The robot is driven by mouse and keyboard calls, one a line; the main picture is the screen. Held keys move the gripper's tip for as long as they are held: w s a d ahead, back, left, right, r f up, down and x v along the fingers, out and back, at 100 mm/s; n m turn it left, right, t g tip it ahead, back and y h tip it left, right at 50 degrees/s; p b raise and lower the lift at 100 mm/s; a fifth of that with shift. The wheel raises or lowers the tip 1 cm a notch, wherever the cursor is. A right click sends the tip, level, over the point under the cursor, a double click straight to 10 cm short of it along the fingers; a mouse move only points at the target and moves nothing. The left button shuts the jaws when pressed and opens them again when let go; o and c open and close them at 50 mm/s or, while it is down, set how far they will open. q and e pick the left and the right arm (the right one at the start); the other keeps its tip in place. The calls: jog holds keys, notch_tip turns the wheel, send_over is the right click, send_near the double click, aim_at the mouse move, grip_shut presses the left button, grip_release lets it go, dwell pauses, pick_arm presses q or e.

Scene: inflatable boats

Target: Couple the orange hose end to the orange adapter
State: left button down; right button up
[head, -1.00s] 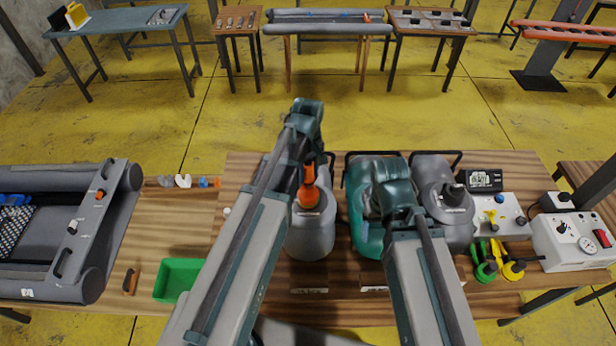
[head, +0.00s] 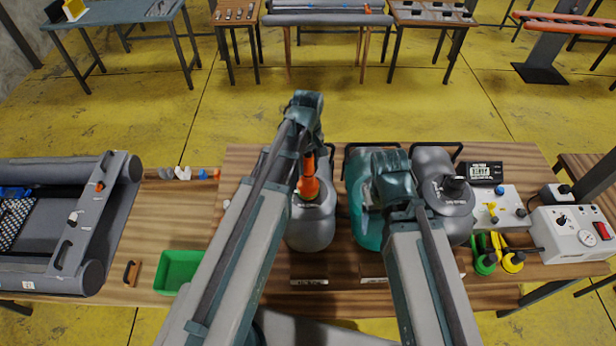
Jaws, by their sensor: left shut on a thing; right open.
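An upright orange piece (head: 308,187) stands over the top of the left grey canister (head: 311,232). It has a narrow upper part and a wider lower part. I cannot tell whether it is the hose end, the adapter, or both together. My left gripper (head: 310,150) is shut on the orange piece at its upper part, with the fingers mostly hidden behind my arm. My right gripper (head: 378,195) is open over the teal canister (head: 361,222), and my arm hides much of it. A small orange fitting (head: 217,174) lies in a row at the table's left.
A right grey canister (head: 433,168) with a black cap stands beside the teal one. A green tray (head: 178,271) and a grey inflatable boat (head: 92,215) are on the left. Control boxes (head: 575,233) and yellow and green fittings (head: 511,262) crowd the right side.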

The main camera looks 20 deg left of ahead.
pick_arm(q)
jog(key=shift+f+b, duration=0.75)
jog(key=shift+f, duration=0.05)
dwell(0.4)
jog(key=shift+c, duration=1.5)
grip_release()
jog(key=shift+r, duration=0.1)
notch_tip(320, 180, up, 7)
jog(key=p, duration=0.7)
jog(key=shift+r+p, duration=0.2)
jog(key=shift+p, duration=0.15)
